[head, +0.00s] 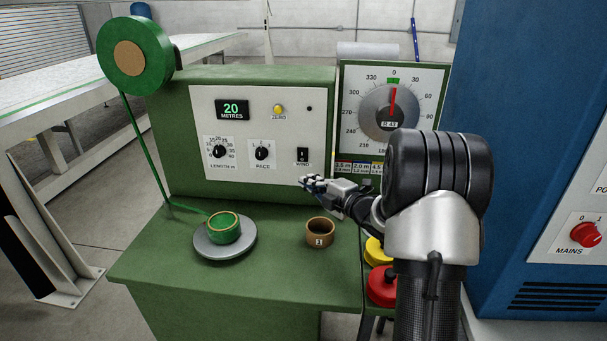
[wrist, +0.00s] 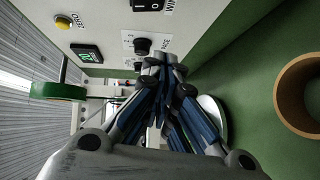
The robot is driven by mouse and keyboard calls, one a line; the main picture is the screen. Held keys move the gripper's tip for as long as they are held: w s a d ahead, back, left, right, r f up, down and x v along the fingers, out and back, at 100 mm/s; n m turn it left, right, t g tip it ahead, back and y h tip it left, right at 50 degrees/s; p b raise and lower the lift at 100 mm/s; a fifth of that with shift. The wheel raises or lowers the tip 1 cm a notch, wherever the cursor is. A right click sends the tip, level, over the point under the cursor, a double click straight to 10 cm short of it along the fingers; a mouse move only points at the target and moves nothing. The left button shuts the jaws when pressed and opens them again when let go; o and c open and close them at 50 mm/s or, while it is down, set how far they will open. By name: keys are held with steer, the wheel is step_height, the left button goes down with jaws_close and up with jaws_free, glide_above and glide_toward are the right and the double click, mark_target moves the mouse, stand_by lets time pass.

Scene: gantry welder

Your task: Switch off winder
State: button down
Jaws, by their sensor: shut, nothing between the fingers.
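The winder is a green machine with a white panel (head: 219,105). Its black WIND rocker switch (head: 303,155) is at the panel's lower right; I cannot tell which way it is tipped. In the wrist view the switch (wrist: 147,5) is cut off by the top edge. My gripper (head: 308,182) is shut and empty. Its tips appear just below the switch in the head view, apparently in front of the panel; contact cannot be told. The fingertips (wrist: 162,60) also show in the wrist view. The display (head: 232,110) reads 20 metres.
A green reel (head: 135,55) feeds a strip to a wound roll (head: 224,228) on a grey turntable (head: 206,250). A brown ring (head: 320,233) stands on the green bench top. Yellow and red buttons (head: 383,285) are near my arm. A blue cabinet (head: 523,110) stands at right.

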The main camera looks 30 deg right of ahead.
steer(key=v, duration=0.2)
steer(key=f+v, duration=0.1)
steer(key=v, duration=0.1)
steer(key=shift+s, duration=0.25)
steer(key=shift+r, duration=0.1)
steer(key=s+a+r+m+g+h, duration=0.5)
steer(key=s+a+r+m+h, duration=0.3)
steer(key=m, duration=0.3)
steer(key=s+a+f+m+g+y, duration=0.1)
steer(key=s+a+m+g, duration=0.1)
steer(key=s+a, duration=0.3)
steer(key=s+a+f+m+g+y, duration=0.1)
steer(key=s+a, duration=0.5)
steer(key=s, duration=0.6)
steer(key=s+a+f+m+g+y, duration=0.2)
steer(key=s+a, duration=0.4)
steer(key=s, duration=0.3)
steer(key=m+g+y, duration=0.1)
steer(key=m+g, duration=0.1)
steer(key=shift+s+m, duration=0.25)
steer(key=shift+m, duration=0.15)
